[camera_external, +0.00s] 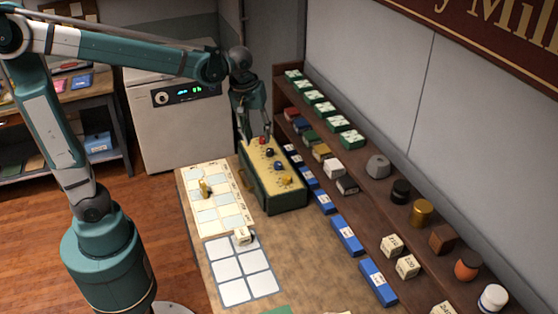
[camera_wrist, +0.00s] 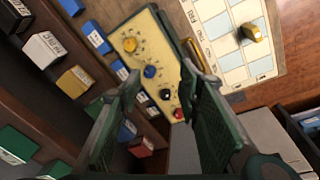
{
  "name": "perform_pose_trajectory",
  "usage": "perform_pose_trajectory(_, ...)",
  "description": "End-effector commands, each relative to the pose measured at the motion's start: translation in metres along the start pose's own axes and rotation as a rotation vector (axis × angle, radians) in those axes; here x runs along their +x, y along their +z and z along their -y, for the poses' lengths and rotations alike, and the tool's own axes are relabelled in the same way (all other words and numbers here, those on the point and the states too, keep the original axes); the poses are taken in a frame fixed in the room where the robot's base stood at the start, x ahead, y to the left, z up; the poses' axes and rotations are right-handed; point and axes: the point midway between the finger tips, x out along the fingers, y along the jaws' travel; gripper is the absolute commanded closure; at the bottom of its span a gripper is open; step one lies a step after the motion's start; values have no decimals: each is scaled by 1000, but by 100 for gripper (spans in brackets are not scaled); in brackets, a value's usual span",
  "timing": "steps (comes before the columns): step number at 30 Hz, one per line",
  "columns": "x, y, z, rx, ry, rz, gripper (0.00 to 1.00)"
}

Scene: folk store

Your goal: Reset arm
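My gripper (camera_external: 254,137) hangs fingers-down over the far end of a green box with a cream top (camera_external: 272,177). In the wrist view my gripper (camera_wrist: 163,80) has its two green fingers spread apart, with nothing held between them. The box top carries a red knob (camera_wrist: 178,114), a black knob (camera_wrist: 165,95), a blue knob (camera_wrist: 150,71) and a yellow knob (camera_wrist: 129,44). The red knob is nearest the gripper. I cannot tell whether a finger touches the box.
A gridded sheet (camera_external: 213,199) with a small yellow piece (camera_external: 205,188) lies left of the box. A second grid (camera_external: 240,272) has a white block (camera_external: 243,235) at its upper edge. A shelf of blocks (camera_external: 440,240) borders the right.

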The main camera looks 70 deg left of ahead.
Motion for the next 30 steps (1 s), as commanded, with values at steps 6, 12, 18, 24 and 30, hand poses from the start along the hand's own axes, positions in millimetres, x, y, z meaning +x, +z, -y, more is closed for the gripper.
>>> perform_pose_trajectory(6, -12, 24, 19, 132, 47, -37, 66)
perform_pose_trajectory(12, -20, 44, 36, 255, 87, -75, 66)
perform_pose_trajectory(18, -24, 64, 53, 376, 123, -118, 66)
perform_pose_trajectory(24, -27, 83, 70, 498, 156, -166, 66)
perform_pose_trajectory(30, -27, 102, 87, 618, 185, -217, 66)
